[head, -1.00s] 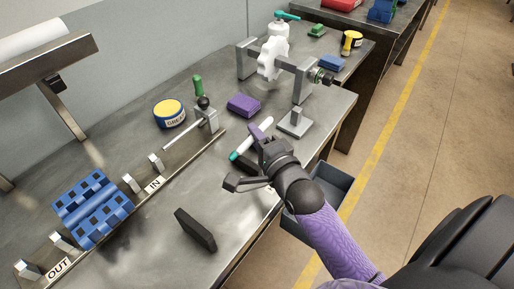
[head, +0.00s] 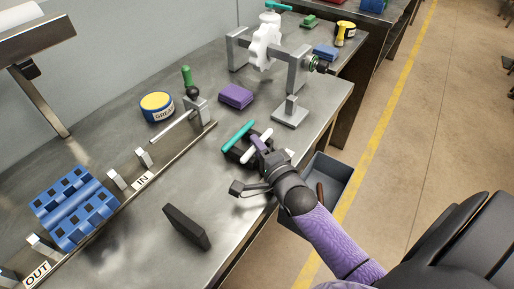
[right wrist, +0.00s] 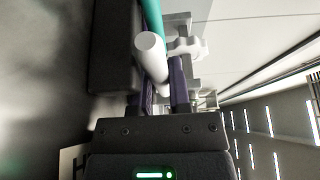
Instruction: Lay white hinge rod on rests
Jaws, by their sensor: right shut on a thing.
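The white hinge rod (head: 257,144) is held in my right gripper (head: 263,149), close to a teal rod (head: 238,136) and above a dark block (head: 233,156) near the bench's front edge. In the right wrist view the purple fingers (right wrist: 164,92) are shut around the white rod (right wrist: 151,48), its round end facing the camera. The teal rod (right wrist: 153,15) shows behind it. Small metal rests (head: 117,180) stand beside the IN label (head: 143,180), with others (head: 41,246) by the OUT label. A blue hinged part (head: 74,207) lies between them. My left gripper is out of view.
A grease tin (head: 157,107), a metal clamp with a green handle (head: 196,110), a purple block (head: 236,96) and a grey stand (head: 290,112) are on the bench. A dark upright block (head: 187,227) stands in front. A grey bin (head: 335,174) hangs at the edge.

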